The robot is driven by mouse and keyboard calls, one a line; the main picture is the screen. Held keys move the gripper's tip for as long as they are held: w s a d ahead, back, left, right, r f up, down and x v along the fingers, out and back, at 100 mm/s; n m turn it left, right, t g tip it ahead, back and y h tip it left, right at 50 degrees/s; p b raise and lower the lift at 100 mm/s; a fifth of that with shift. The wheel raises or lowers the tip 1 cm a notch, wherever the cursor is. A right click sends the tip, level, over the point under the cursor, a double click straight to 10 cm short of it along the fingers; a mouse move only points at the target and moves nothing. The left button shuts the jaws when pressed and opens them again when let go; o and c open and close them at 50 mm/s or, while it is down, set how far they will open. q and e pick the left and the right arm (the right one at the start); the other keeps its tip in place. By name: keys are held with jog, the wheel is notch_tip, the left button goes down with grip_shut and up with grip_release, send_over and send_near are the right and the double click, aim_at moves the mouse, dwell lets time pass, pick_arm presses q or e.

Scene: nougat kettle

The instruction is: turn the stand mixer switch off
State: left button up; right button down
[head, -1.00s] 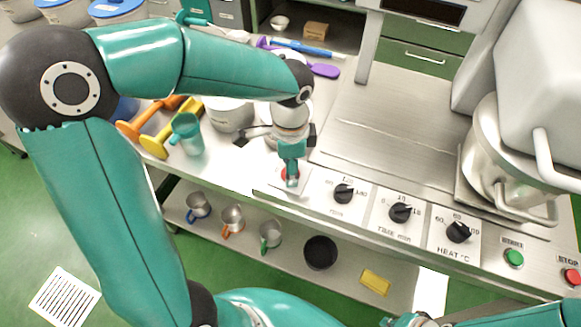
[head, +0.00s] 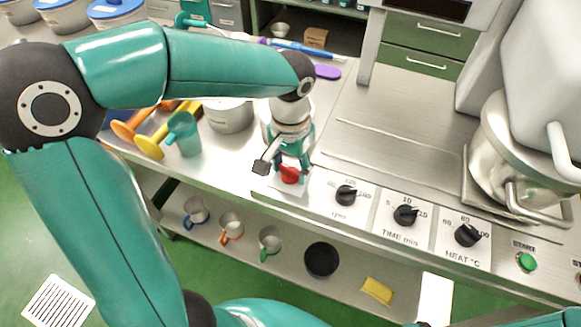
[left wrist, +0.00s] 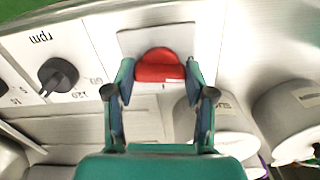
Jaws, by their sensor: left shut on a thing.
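The red switch knob (head: 289,175) sits on a pale plate at the left end of the control panel in the head view. It also shows in the left wrist view (left wrist: 160,66), between the two fingertips. My left gripper (head: 291,165) points down at the panel and is shut on the red knob, with one finger on each side of it. Which setting the knob points to, I cannot tell.
Black rpm (head: 346,195), time (head: 405,215) and heat (head: 467,235) knobs and a green start button (head: 526,261) lie to the right. A teal jug (head: 184,134) and a pot (head: 229,115) stand to the left. A mixer bowl (head: 495,150) stands at right.

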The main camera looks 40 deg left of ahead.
aim_at(291, 168)
pick_arm(q)
jog(key=shift+w+n, duration=0.1)
jog(key=shift+n, duration=0.9)
jog(key=shift+r, duration=0.1)
jog(key=o, duration=1.2)
jog(key=shift+c, duration=0.2)
notch_tip(291, 168, up, 12)
